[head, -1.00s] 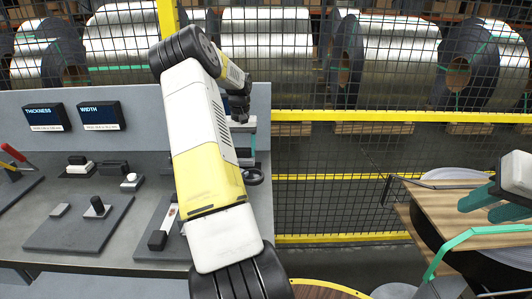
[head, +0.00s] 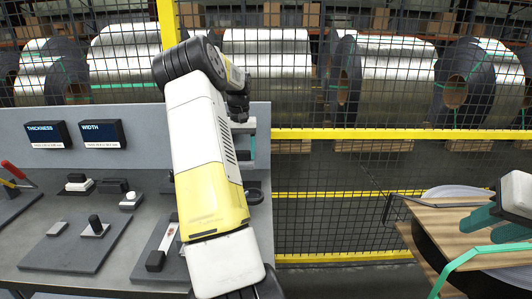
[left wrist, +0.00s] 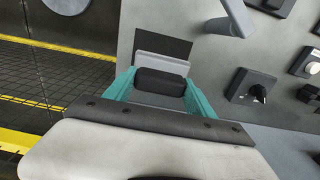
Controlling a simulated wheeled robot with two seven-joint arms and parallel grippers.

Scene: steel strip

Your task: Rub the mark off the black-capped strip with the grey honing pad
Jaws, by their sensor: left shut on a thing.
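The black-capped strip (head: 168,239) lies on a dark board on the bench in the head view, with its black cap (head: 155,261) towards me and a reddish-brown mark on its pale face. My arm partly covers that board. My left gripper (head: 250,143) is largely behind my arm. In the left wrist view its teal fingers are shut on a black block (left wrist: 160,82) with a pale grey plate behind it; I cannot tell whether this is the honing pad. My right gripper (head: 492,222) is at the right, with its teal fingers apart and empty.
A dark mat (head: 65,255) holds a small grey block (head: 57,228) and a black-knobbed plate (head: 95,228). Several small blocks sit behind it. Two displays (head: 46,134) stand on the back panel. A mesh fence (head: 340,190) runs behind; a strapped coil (head: 435,250) stands at right.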

